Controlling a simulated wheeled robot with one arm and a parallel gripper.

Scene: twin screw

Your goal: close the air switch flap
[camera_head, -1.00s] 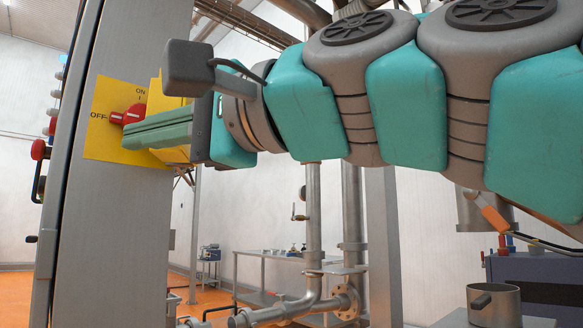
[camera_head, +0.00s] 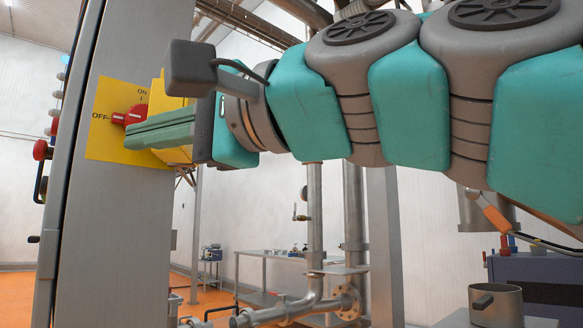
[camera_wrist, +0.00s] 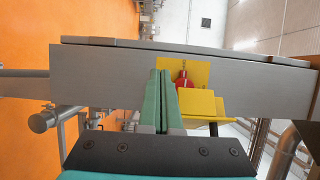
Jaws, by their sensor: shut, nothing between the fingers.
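A yellow switch plate (camera_head: 100,140) with ON and OFF marks is on the grey metal cabinet face. A red rotary switch (camera_head: 133,114) sits on it, its pointer end toward OFF. The yellow flap (camera_head: 177,155) stands out from the plate, open, partly hidden behind my gripper. In the wrist view the flap (camera_wrist: 203,105) is right of my fingers, close to them, and the red switch (camera_wrist: 182,79) shows beyond it. My gripper (camera_head: 128,137) is shut and empty, its green fingertips at the plate just below the switch. I cannot tell whether they touch the plate or flap.
The cabinet column (camera_head: 125,215) stands upright on the left, with red controls (camera_head: 40,150) on its far side. Steel pipes (camera_head: 314,220) and a metal table (camera_head: 262,262) stand behind. A steel pot (camera_head: 496,306) is at the lower right. Space below my arm near the cabinet is clear.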

